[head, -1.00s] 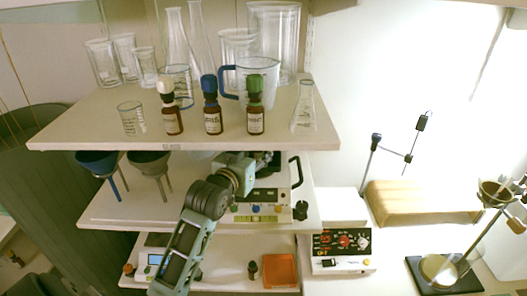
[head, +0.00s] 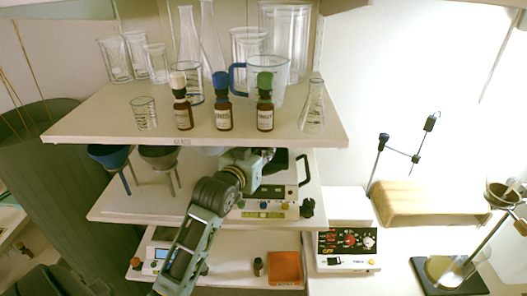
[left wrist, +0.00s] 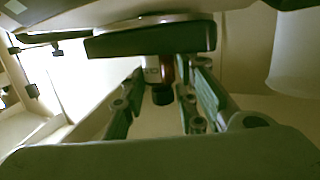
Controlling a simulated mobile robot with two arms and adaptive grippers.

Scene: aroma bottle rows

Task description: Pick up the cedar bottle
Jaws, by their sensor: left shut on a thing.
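In the left wrist view a brown bottle with a dark cap and a pale label (left wrist: 167,70) sits between the fingers of my left gripper (left wrist: 162,92), which is shut on it. The label is too small to read, so I cannot tell whether it is cedar. In the head view my left arm reaches in between the top and middle shelves, and the top shelf hides the fingers and the held bottle. Three brown bottles stand upright on the top shelf, with a white cap (head: 183,117), a blue cap (head: 222,119) and a green cap (head: 264,118). My right gripper is not in view.
The top shelf (head: 100,128) lies close above my left gripper. A device with a black handle (head: 270,205) stands on the middle shelf beside it, with funnels (head: 108,155) to the left. Glassware, including a blue-handled jug (head: 268,75), stands behind the bottles.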

